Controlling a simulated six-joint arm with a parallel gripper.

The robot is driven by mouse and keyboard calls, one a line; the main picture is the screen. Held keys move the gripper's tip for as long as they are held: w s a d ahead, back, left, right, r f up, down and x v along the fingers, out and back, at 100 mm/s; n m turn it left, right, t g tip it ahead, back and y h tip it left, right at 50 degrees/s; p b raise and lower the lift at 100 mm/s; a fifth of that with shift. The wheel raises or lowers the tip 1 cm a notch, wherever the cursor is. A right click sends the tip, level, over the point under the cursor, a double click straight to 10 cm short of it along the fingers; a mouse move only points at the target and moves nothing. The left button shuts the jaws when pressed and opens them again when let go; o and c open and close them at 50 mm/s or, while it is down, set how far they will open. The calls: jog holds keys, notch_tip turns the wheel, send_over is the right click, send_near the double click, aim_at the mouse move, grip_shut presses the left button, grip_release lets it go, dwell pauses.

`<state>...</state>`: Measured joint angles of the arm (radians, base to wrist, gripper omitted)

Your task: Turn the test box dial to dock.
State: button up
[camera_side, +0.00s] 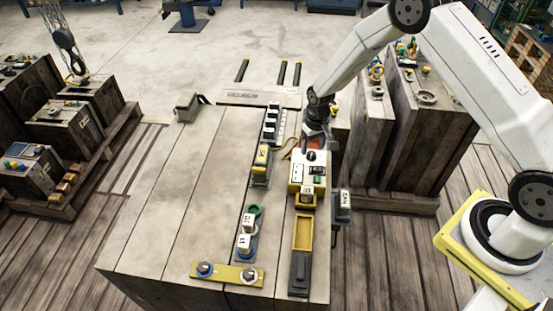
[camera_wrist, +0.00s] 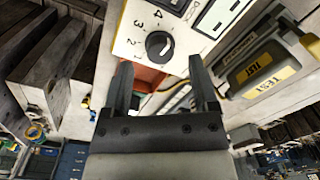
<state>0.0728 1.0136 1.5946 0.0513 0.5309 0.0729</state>
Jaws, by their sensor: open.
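The test box appears to be the yellow and white box (camera_side: 297,187) on the wooden bench in the side view. Its pale face also shows in the wrist view (camera_wrist: 128,38). A round black dial (camera_wrist: 159,45) sits on that face, with the numbers 1 to 4 printed around it. It also shows in the side view (camera_side: 311,156). In the side view my gripper (camera_side: 318,140) is at the box's far end.
A yellow and grey unit marked TEST (camera_wrist: 265,68) stands beside the box; it also shows in the side view (camera_side: 261,160). A yellow tray (camera_side: 302,233), a dark strip of switches (camera_side: 273,122) and a yellow plate with knobs (camera_side: 228,273) are on the bench (camera_side: 165,200).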

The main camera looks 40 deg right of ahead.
aim_at(314, 155)
jog(key=shift+r, duration=2.8)
jog(key=shift+s, duration=0.1)
jog(key=s+a+r+n+t, duration=0.1)
jog(key=s+r, duration=0.5)
jog(key=s, duration=0.4)
jog(key=s+a+r+n+t, duration=0.1)
jog(key=s+a+r, duration=0.1)
jog(key=s+r, duration=0.5)
jog(key=s, duration=0.3)
jog(key=shift+t, duration=0.3)
jog(key=shift+r, duration=0.1)
